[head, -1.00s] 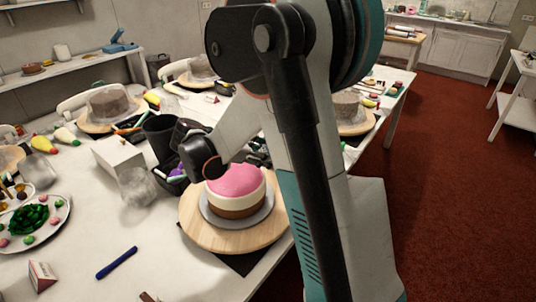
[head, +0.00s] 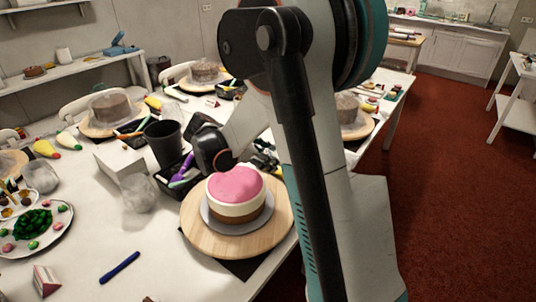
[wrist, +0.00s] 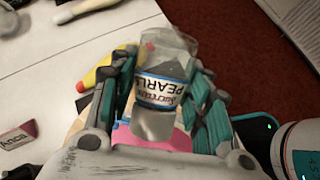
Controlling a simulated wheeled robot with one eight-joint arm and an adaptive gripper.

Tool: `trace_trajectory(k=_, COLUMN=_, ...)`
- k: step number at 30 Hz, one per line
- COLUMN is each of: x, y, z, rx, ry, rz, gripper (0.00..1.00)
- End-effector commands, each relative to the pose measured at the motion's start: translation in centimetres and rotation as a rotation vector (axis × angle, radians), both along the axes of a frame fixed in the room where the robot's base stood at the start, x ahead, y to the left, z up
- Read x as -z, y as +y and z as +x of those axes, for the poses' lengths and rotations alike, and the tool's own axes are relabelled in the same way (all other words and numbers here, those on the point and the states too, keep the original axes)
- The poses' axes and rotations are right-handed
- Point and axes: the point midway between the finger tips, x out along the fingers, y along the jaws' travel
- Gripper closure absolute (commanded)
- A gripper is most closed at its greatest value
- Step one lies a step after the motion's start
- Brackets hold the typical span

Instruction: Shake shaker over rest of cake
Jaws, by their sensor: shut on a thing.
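The cake (head: 236,203) has a pink top, a white band and a brown base. It sits on a silver board (head: 237,224) on the round wooden turntable (head: 205,240). In the wrist view, my gripper (wrist: 165,62) is shut on a clear shaker (wrist: 160,92) with a label reading "PEARL" upside down. The cake's pink top (wrist: 125,136) shows partly below the shaker. In the head view my arm's end is just behind and above the cake; fingers and shaker are hidden there. I cannot see any pearls on the cake.
A black cup (head: 164,142), a white box (head: 120,174) and a clear container (head: 138,194) stand left of the turntable. A plate of candies (head: 60,222) and a blue pen (head: 120,267) lie further left. Other cakes (head: 118,108) stand behind. The table's right edge is close to the turntable.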

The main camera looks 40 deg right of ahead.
Motion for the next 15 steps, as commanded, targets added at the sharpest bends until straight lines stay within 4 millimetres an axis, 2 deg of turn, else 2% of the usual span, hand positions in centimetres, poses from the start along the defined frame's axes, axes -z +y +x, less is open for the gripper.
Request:
trace_trajectory(k=9, x=0.2, y=0.4, z=0.8, rx=-0.001, ry=-0.003, rz=0.007, gripper=0.9)
trace_trajectory(k=15, x=0.5, y=-0.2, z=2.1, rx=0.003, ry=-0.056, rz=0.143, gripper=0.9)
